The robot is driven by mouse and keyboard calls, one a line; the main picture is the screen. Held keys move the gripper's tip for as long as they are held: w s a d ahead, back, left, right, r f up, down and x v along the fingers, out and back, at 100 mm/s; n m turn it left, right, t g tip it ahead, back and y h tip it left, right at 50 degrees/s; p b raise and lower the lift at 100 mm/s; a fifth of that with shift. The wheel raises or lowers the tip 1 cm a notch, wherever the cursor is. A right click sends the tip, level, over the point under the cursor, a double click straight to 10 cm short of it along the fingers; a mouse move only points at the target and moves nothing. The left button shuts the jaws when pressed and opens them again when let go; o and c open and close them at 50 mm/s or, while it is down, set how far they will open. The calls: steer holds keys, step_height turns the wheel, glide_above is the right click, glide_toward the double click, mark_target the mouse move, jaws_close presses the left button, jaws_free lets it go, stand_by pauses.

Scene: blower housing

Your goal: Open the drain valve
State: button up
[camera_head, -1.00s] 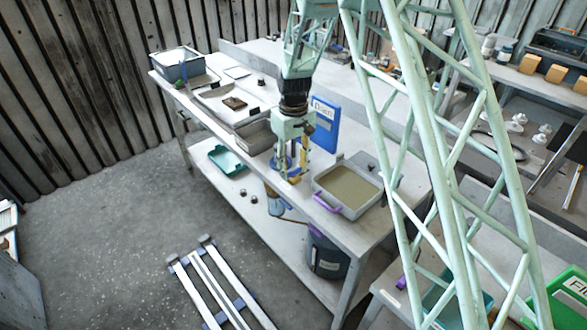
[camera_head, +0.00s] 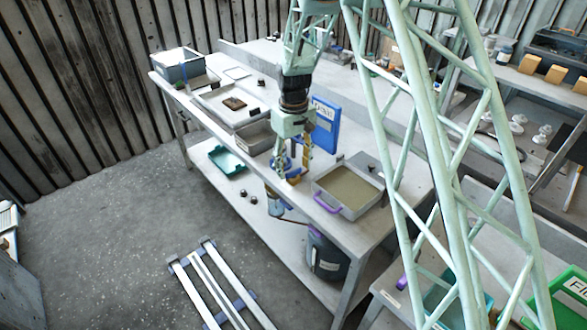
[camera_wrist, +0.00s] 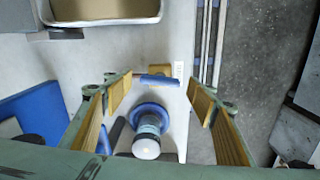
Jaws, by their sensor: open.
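The drain valve seems to be the fitting at the front edge of the bench, beside the blue sign (camera_head: 325,125), whose wording I read as "Drain". In the wrist view a short blue lever (camera_wrist: 160,81) lies crosswise over a yellow block (camera_wrist: 159,70). Below it is a blue round collar (camera_wrist: 148,113) with a pale rounded top (camera_wrist: 146,146). My gripper (camera_head: 292,174) is open, pointing down over this fitting. In the wrist view its yellow-padded fingers (camera_wrist: 160,92) stand on both sides of the lever, apart from it. The exact height gap cannot be told.
A grey pan (camera_head: 349,190) of murky liquid with a purple handle stands right of the fitting. A grey bin (camera_head: 257,137) stands to its left. A dark bucket (camera_head: 327,254) and a teal tray (camera_head: 228,157) are on the lower shelf. The floor in front is partly clear.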

mark_target(294, 171)
step_height(294, 171, up, 11)
stand_by(0.6)
stand_by(0.3)
steer(key=s+d+r+m+t+b, duration=0.1)
steer(key=s+d+r+m, duration=0.1)
steer(key=s+d+r, duration=0.7)
steer(key=s+d+r+m+t+b, duration=0.1)
steer(key=s+d+r, duration=0.4)
steer(key=s+r, duration=0.8)
steer(key=s+d+m+t, duration=0.1)
steer(key=s+d, duration=0.3)
steer(key=s, duration=1.1)
steer(key=s+d+r+m+t+b, duration=0.1)
steer(key=s+d, duration=0.3)
steer(key=s, duration=1.1)
steer(key=shift+s+d+m+b, duration=0.2)
steer(key=shift+m+b, duration=0.1)
steer(key=shift+m, duration=0.5)
